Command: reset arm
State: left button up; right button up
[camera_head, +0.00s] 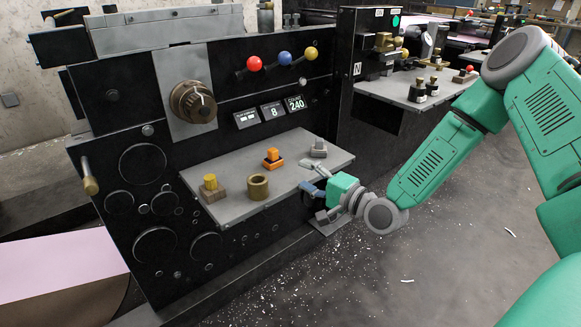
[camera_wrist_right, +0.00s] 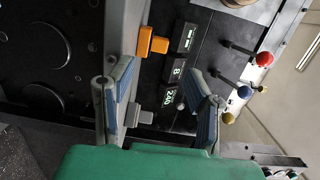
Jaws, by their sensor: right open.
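My right gripper (camera_head: 314,182) is at the front right edge of a grey shelf (camera_head: 235,170) on the black machine. Its two blue-padded fingers also show in the right wrist view (camera_wrist_right: 160,78), spread apart with nothing between them. An orange piece (camera_head: 273,159) stands mid-shelf; it shows beyond the fingers in the wrist view (camera_wrist_right: 152,42). A grey piece (camera_head: 319,149) stands at the shelf's right end, close behind the gripper. A brass ring (camera_head: 258,187) and a yellow-topped piece (camera_head: 211,187) stand further left. My left gripper is not in view.
The black machine front (camera_head: 140,160) has a large knob (camera_head: 193,102), small displays (camera_head: 272,111) and red, blue and yellow ball levers (camera_head: 284,58) above the shelf. A second shelf (camera_head: 420,90) with small parts is at the right. Open floor (camera_head: 400,260) lies in front.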

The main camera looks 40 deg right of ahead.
jog(key=v, duration=0.4)
jog(key=shift+s+r, duration=0.25)
jog(key=shift+a, duration=0.1)
